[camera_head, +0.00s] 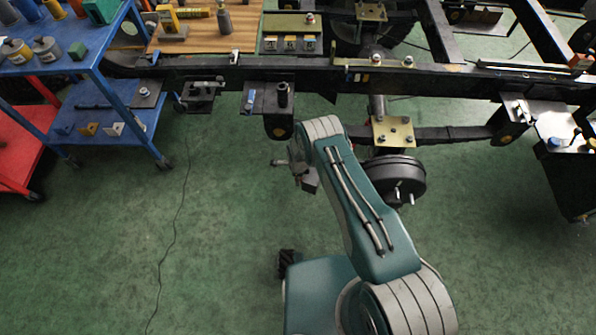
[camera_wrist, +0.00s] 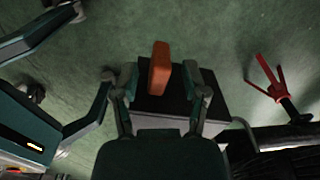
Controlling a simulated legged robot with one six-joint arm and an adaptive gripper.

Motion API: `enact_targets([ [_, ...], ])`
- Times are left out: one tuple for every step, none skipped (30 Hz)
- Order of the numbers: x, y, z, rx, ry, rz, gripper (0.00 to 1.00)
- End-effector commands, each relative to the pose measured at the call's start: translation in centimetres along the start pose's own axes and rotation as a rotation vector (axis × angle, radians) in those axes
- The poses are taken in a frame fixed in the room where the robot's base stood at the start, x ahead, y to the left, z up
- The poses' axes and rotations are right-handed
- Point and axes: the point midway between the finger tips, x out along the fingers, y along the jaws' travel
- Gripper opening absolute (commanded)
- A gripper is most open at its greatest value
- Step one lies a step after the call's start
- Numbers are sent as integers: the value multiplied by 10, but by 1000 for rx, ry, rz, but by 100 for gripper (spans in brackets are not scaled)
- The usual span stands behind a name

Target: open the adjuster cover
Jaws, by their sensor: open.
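My gripper (camera_wrist: 161,85) is open in the wrist view, with one finger on each side of an orange block (camera_wrist: 160,66). The block stands on or in front of a dark flat-topped box (camera_wrist: 208,90). I see a gap between the block and each finger. I cannot tell whether this dark box is the adjuster cover; no part is clearly marked as it. In the head view my gripper (camera_head: 302,172) hangs below the chassis rail, left of a black drum (camera_head: 408,176), and is partly hidden by my arm.
The black chassis rail (camera_head: 440,82) crosses above my arm, with a black bracket (camera_head: 268,100) hanging from it. A blue cart (camera_head: 85,103) stands at left. A red pronged part (camera_wrist: 270,84) shows right in the wrist view. The green floor (camera_head: 110,240) is open at lower left, with a cable.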

Motion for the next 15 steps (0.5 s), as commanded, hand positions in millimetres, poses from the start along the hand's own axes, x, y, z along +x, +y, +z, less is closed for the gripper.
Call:
enact_targets([
  [-7, -1, 1, 0, -1, -2, 57],
  [-12, -2, 1, 0, -1, -2, 57],
  [-18, -1, 1, 0, -1, -2, 57],
  [-23, -2, 1, 0, -1, -2, 57],
  [-27, -1, 0, 0, 0, -1, 57],
  [-34, -2, 1, 0, 0, -2, 57],
  [-40, -2, 1, 0, -1, -2, 57],
  [-45, -2, 1, 0, 0, -2, 57],
  [-52, -2, 1, 0, -1, -2, 57],
  [-56, -1, 1, 0, 0, -1, 57],
  [-62, -2, 1, 0, -1, -3, 57],
  [-69, -2, 1, 0, 0, -2, 57],
  [-74, -2, 1, 0, -1, -3, 57],
  [-79, -1, 1, 0, 0, -2, 57],
  [-86, -2, 1, -1, 0, -2, 57],
])
